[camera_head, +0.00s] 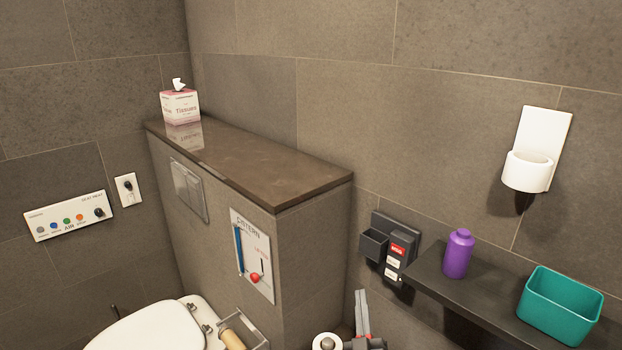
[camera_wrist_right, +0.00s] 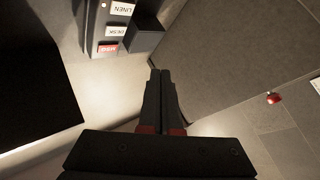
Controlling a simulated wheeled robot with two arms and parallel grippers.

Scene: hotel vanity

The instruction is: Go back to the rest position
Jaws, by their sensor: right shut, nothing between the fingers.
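My right gripper (camera_head: 362,312) shows at the bottom of the head view, pointing up, in front of the tiled wall and right of the cistern box. It also shows in the right wrist view (camera_wrist_right: 161,75), where its two dark fingers lie together with nothing between them. It touches nothing that I can see. My left gripper is in neither view.
A dark shelf (camera_head: 428,285) at right holds a purple bottle (camera_head: 458,254) and a teal bin (camera_head: 561,306). A dark wall box with labelled switches (camera_head: 396,262) is just above my right gripper. The cistern ledge (camera_head: 250,165) carries a tissue box (camera_head: 181,108). A toilet (camera_head: 150,328) is lower left.

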